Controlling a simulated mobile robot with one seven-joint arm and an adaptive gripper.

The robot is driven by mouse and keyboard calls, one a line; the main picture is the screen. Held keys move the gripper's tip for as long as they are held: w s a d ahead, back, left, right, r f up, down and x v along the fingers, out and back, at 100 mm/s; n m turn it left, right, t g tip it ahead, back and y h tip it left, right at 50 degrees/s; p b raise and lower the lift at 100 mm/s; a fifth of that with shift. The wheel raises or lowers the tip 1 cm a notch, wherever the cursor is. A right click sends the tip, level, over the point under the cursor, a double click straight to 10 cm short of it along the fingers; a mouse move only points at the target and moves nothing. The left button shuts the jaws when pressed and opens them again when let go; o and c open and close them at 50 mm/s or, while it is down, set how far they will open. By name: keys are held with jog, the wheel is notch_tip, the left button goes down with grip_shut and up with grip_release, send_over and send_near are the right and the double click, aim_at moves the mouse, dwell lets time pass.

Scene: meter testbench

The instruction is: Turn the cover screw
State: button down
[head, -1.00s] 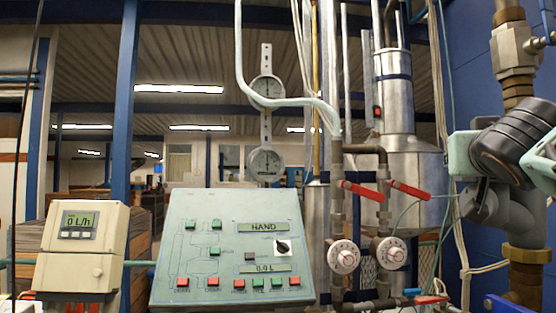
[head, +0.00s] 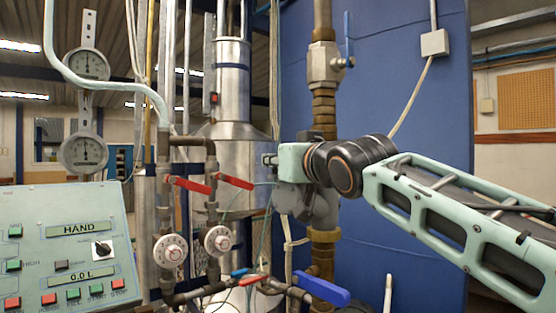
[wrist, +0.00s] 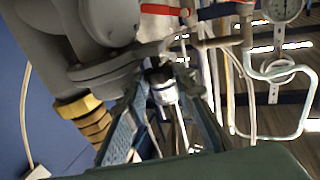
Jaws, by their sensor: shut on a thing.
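My gripper (head: 270,159) is at the left side of the grey pipe fitting (head: 320,207) in the head view, with my arm reaching in from the right. In the wrist view, my gripper (wrist: 164,80) has its two blue-grey fingers on either side of a small dark and whitish cylindrical piece (wrist: 163,92) and is shut on it. This piece appears to be the cover screw, but it is small and blurred. The grey fitting (wrist: 95,30) fills the upper left there. In the head view the held piece is hidden or too small to make out.
A vertical brass pipe (head: 323,110) with a blue-handled valve (head: 348,50) rises above the fitting. Red lever handles (head: 235,182) and a blue handle (head: 322,291) lie nearby. The control panel (head: 70,240) stands at the left. A blue wall (head: 400,220) is behind.

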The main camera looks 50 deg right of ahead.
jog(key=c, duration=1.6)
grip_release()
jog(key=shift+f, duration=0.1)
jog(key=shift+s, duration=0.1)
jog(key=v, duration=0.7)
jog(key=shift+s+a, duration=0.25)
jog(key=shift+s, duration=0.05)
